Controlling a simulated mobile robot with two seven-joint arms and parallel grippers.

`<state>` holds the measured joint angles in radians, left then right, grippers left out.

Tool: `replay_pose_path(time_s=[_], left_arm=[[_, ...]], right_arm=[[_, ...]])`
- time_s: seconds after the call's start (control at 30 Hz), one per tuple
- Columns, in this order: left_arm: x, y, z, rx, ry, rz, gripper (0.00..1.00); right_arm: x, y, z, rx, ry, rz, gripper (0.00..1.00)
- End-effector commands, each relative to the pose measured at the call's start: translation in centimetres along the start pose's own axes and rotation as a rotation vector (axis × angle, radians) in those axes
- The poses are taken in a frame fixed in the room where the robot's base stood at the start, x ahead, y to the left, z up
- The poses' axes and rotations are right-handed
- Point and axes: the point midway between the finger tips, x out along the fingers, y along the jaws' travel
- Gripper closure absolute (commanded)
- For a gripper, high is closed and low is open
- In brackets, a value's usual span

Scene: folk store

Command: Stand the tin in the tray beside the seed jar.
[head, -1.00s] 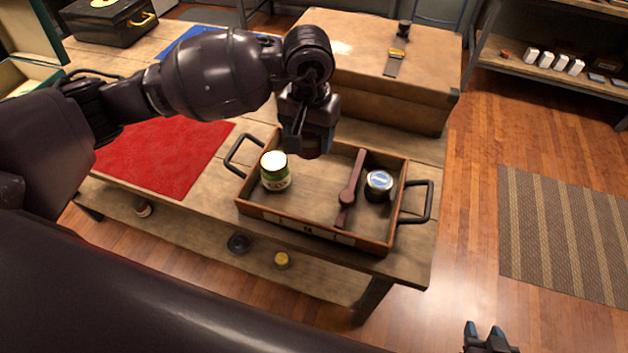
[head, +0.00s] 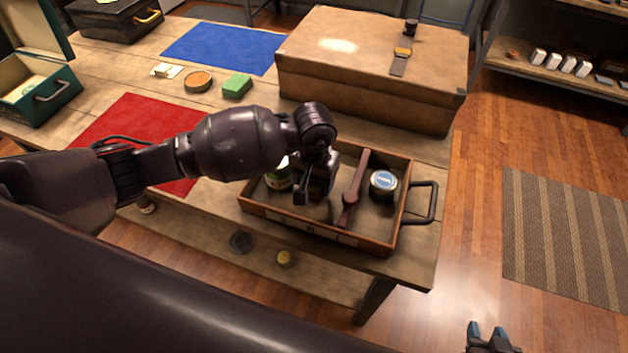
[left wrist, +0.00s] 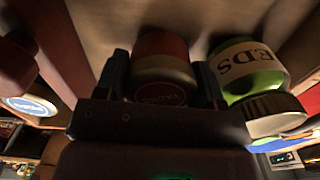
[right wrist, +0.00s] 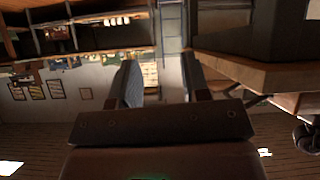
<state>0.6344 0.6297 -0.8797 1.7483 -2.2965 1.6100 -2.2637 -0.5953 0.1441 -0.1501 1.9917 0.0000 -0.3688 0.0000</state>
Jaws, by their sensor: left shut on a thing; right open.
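The tin (left wrist: 162,60), red with a pale band, is between the fingers of my left gripper (head: 308,196) in the left wrist view. My gripper is shut on it, low inside the tray (head: 318,237). In the head view the gripper mostly hides the tin. The seed jar (head: 280,179), green with a pale label, stands in the tray's left compartment, partly behind my arm. In the left wrist view the jar (left wrist: 255,78) is close beside the tin. I cannot tell whether the tin touches the tray floor. My right gripper (head: 487,337) is open and empty, away from the table.
A brown divider (head: 352,195) with a raised handle part crosses the tray. A jar with a blue-and-white lid (head: 383,182) stands right of it. A large case (head: 370,95) stands behind the tray. A green block (head: 237,86) and round dish (head: 198,81) lie farther back.

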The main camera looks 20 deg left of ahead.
Motion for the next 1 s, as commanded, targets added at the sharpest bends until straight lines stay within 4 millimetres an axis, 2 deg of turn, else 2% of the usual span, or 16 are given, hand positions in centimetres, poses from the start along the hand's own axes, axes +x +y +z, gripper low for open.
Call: replay_pose_path(time_s=[0.07,0.47,0.5,0.53,0.87,1.0], left_arm=[[0.6,0.0,0.0,0.000,0.000,0.002,0.63],[1.1,0.0,0.0,0.001,0.001,0.000,0.63],[1.0,0.0,0.0,0.001,0.001,0.000,0.33],[1.0,0.0,0.0,0.001,0.001,0.000,0.28],[0.8,0.0,0.0,0.000,0.001,0.001,0.27],[-0.3,0.0,-0.1,0.002,0.005,0.000,0.27]], right_arm=[[-0.1,0.0,0.3,0.001,-0.005,0.001,0.57],[-0.2,0.0,1.3,0.003,-0.021,0.002,0.57],[-0.3,0.0,1.2,0.003,-0.019,0.002,0.57],[-0.2,0.0,1.1,0.003,-0.019,0.002,0.57],[0.2,-0.1,0.0,0.002,0.002,-0.001,0.57],[0.1,-0.1,-0.4,0.002,0.007,-0.001,0.57]])
